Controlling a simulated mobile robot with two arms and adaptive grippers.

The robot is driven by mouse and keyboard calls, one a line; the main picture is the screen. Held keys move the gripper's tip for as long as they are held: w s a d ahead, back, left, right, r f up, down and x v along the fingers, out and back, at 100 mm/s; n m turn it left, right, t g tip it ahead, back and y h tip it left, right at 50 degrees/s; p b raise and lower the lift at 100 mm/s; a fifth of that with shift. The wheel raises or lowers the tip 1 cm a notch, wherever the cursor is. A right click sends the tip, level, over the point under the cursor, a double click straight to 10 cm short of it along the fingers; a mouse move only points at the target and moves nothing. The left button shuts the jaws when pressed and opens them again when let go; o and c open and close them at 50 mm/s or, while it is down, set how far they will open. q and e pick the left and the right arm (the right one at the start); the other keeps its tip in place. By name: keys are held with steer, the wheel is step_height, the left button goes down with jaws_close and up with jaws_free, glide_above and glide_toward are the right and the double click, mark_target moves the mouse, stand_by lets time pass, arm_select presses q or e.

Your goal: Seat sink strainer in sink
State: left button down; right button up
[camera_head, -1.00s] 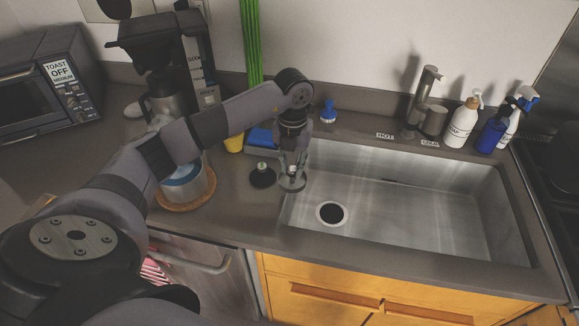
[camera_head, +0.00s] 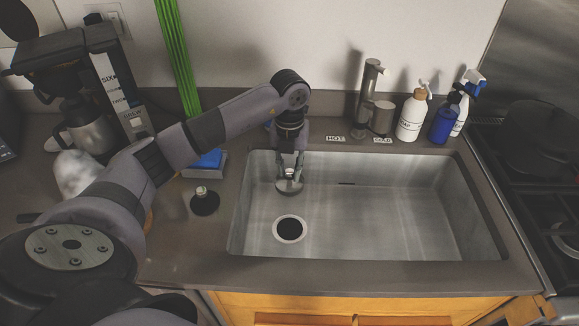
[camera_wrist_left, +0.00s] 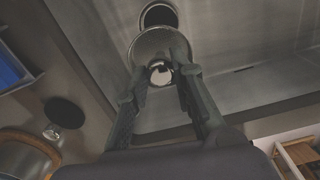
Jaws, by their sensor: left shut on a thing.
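The sink strainer (camera_head: 289,187) is a round metal piece with a small knob. My left gripper (camera_head: 290,172) is shut on its knob and holds it over the left part of the sink, behind the drain in the head view. In the left wrist view, the fingers (camera_wrist_left: 162,78) close on the knob, and the strainer's metal dish (camera_wrist_left: 143,50) shows around it. The steel sink (camera_head: 390,215) has a round dark drain hole (camera_head: 290,229) at its left, open and apart from the strainer. The drain also shows just beyond the dish in the wrist view (camera_wrist_left: 158,14). My right gripper is not in view.
A black stopper (camera_head: 204,202) with a metal knob stands on the counter left of the sink. A faucet (camera_head: 368,95), a soap bottle (camera_head: 412,116) and a blue spray bottle (camera_head: 444,122) stand behind the sink. A coffee maker (camera_head: 95,95) is at left. The sink basin is otherwise empty.

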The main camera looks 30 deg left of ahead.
mark_target(290, 184)
arm_select(q)
step_height(290, 184, down, 2)
steer(key=shift+f+b, duration=0.2)
steer(key=shift+b, duration=0.5)
steer(key=shift+f+b, duration=6.65)
steer(key=shift+f, duration=2.85)
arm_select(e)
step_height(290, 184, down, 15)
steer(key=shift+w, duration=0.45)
arm_select(q)
steer(key=c, duration=1.3)
jaws_free()
steer(key=shift+r, duration=0.1)
step_height(290, 184, up, 12)
steer(key=shift+f, duration=0.1)
